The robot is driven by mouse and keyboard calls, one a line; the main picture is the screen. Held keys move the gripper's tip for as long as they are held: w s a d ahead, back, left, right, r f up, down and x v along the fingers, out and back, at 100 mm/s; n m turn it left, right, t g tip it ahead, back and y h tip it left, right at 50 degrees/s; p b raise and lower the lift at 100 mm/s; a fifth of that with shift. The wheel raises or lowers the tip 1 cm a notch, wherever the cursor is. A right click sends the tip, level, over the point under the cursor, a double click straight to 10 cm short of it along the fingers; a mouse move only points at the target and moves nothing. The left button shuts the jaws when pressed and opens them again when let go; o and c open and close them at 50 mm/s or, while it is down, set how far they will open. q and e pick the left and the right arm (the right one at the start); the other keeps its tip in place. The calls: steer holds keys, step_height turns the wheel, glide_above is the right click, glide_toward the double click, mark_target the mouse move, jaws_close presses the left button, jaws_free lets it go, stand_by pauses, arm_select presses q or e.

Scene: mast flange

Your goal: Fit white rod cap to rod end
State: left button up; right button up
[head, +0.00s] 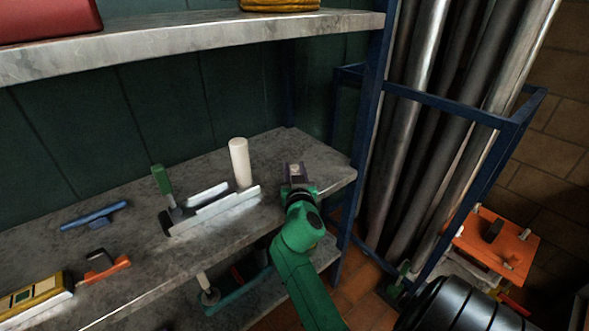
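A white upright cylinder (240,162) stands on the middle shelf, behind a pale metal straightedge-like tool. My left gripper is not in view.
The metal tool (215,208) and a green-handled tool (163,180) lie near the cylinder. A blue tool (95,215), an orange tool (106,267) and a yellow device (35,298) are at left. The blue rack frame (450,107) borders the shelf's right end. An upper shelf (190,42) overhangs.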

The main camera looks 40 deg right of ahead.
steer(key=shift+w+d+f, duration=0.1)
jaws_close()
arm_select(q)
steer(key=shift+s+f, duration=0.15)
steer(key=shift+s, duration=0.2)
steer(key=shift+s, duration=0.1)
arm_select(e)
steer(key=shift+f, duration=0.1)
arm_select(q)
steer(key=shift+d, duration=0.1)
